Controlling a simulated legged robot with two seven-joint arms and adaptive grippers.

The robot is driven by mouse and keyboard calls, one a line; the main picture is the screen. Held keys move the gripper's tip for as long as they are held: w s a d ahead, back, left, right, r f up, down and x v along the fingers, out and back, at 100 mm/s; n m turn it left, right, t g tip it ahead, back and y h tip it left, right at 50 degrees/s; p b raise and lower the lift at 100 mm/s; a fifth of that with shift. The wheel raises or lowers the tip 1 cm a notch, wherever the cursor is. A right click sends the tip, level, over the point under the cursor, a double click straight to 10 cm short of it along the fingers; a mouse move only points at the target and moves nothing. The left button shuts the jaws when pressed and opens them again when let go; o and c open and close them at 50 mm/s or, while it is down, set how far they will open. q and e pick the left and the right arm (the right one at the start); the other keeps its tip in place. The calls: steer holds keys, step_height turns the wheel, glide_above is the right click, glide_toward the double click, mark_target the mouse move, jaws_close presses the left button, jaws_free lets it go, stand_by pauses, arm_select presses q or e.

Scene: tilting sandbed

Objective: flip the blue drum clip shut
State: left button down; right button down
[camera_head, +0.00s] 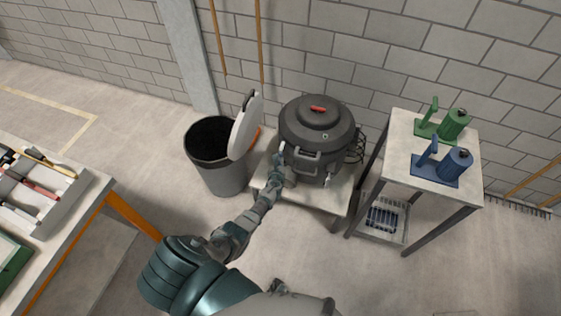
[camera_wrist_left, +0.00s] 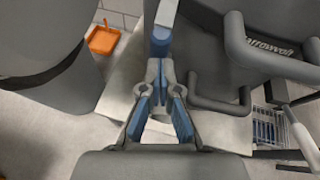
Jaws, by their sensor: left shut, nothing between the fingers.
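The dark grey drum (camera_head: 310,130) stands on a low bench with its lid on; in the wrist view its side (camera_wrist_left: 207,65) fills the upper right. The blue clip (camera_head: 281,148) is a small upright piece at the drum's left side. In the wrist view the clip (camera_wrist_left: 161,42) stands straight ahead of the fingertips, grey and blue. My left gripper (camera_wrist_left: 160,75) is shut and empty, its tips just below the clip; I cannot tell whether they touch it. In the head view the left gripper (camera_head: 281,172) is beside the drum. My right gripper is out of view.
A grey bin (camera_head: 222,175) with a tilted white lid (camera_head: 245,127) stands left of the drum. A metal table (camera_head: 400,160) with green (camera_head: 445,122) and blue (camera_head: 445,164) devices stands right. A drum handle (camera_wrist_left: 270,65) juts out beside the clip. Floor in front is clear.

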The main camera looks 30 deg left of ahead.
arm_select(q)
steer(key=shift+w+a+r, duration=0.15)
steer(key=shift+w+r, duration=0.2)
steer(key=shift+w, duration=0.15)
steer(key=shift+w+a+r, duration=0.15)
steer(key=shift+w+r, duration=0.15)
steer(key=shift+w, duration=0.2)
steer(key=shift+w+r, duration=0.15)
